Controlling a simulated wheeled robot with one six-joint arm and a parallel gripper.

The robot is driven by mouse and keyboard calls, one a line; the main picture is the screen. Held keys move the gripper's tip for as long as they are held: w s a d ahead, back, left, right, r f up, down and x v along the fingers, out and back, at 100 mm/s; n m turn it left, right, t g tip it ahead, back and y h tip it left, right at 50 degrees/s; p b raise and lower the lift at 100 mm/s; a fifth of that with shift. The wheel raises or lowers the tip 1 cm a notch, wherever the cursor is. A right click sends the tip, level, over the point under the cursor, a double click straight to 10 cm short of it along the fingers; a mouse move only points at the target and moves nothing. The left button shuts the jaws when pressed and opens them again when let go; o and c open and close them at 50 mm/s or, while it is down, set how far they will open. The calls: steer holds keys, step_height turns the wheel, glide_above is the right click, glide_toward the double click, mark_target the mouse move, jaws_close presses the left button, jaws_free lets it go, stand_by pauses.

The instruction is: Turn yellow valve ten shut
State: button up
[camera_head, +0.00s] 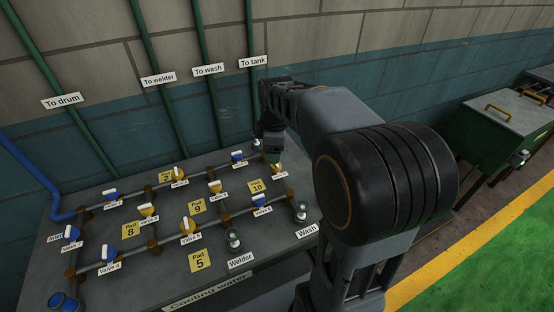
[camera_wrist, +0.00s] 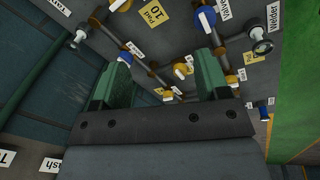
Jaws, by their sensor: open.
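The yellow valve ten (camera_head: 277,169) sits at the back right of the grey panel (camera_head: 140,262), just right of the yellow Pad 10 label (camera_head: 256,187). My gripper hides part of it, and I cannot tell how its handle points. My gripper (camera_head: 273,156) hangs pointing down just above it, and I cannot tell whether it touches. In the wrist view my gripper (camera_wrist: 161,66) shows two green fingers spread apart with nothing held between them. A yellow valve shows cut off at the top edge there, its number not readable.
A blue valve (camera_head: 237,157) with a white handle stands close left of my gripper, and another blue valve (camera_head: 259,201) stands in front. Pipes and several yellow valves cover the panel. The wall (camera_head: 100,130) with green pipes rises behind. A green cabinet (camera_head: 497,125) stands at right.

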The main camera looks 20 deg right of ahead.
steer(key=w+d+f+n, duration=0.2)
steer(key=w+d+n, duration=0.3)
steer(key=w+n, duration=0.2)
steer(key=shift+g, duration=0.5)
steer(key=f, duration=0.4)
steer(key=f+p, duration=0.1)
steer(key=f, duration=0.4)
steer(key=w+f+p, duration=0.1)
steer(key=f, duration=0.3)
steer(key=shift+f, duration=0.4)
steer(key=shift+w, duration=0.1)
steer(key=c, duration=0.9)
